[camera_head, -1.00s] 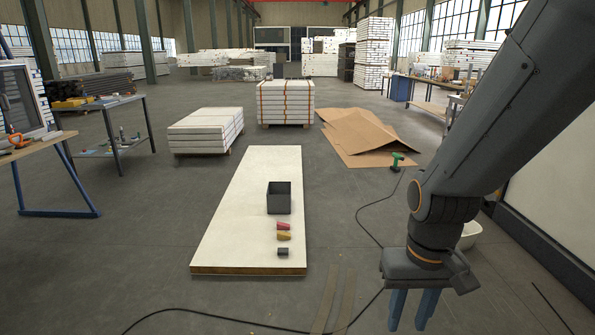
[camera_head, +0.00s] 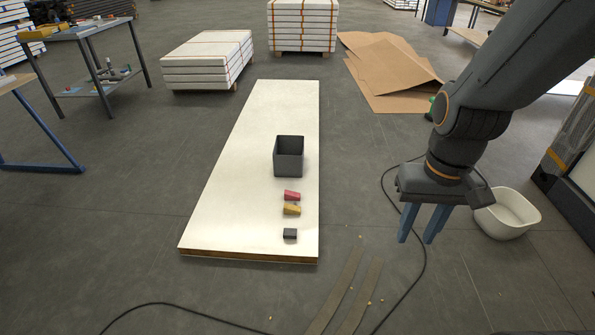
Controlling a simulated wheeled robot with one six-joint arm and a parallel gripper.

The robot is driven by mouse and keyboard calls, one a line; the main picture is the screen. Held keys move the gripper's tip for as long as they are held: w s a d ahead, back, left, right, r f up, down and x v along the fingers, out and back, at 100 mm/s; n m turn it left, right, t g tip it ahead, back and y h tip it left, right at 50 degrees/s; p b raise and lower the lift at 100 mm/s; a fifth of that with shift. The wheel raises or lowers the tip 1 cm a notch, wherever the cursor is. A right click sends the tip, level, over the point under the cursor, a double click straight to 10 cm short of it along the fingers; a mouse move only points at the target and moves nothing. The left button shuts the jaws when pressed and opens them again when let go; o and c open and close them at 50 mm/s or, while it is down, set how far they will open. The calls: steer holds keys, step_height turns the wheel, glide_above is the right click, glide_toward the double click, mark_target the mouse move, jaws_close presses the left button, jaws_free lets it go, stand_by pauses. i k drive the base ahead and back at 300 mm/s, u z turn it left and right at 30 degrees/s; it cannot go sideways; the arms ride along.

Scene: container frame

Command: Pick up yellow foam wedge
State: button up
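The yellow foam wedge (camera_head: 292,209) lies on the long white panel (camera_head: 235,195), near its front right part. A red wedge (camera_head: 292,195) lies just behind it, close to or touching it. A small dark block (camera_head: 290,233) lies in front of it. My gripper (camera_head: 422,238) hangs to the right of the panel, pointing down. Its two blue fingers are apart with nothing between them. It is well away from the yellow wedge.
An open dark box (camera_head: 289,166) stands on the panel behind the wedges. A white tub (camera_head: 506,215) stands on the floor at right. A black cable (camera_head: 421,285) and flat strips (camera_head: 340,295) lie on the floor. Cardboard sheets (camera_head: 385,65) and stacked white panels (camera_head: 207,62) are behind.

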mark_target(289, 209)
steer(key=i, duration=0.7)
steer(key=u, duration=2.55)
steer(key=i, duration=1.55)
steer(key=z, duration=2.6)
steer(key=i, duration=0.5)
steer(key=u, duration=0.1)
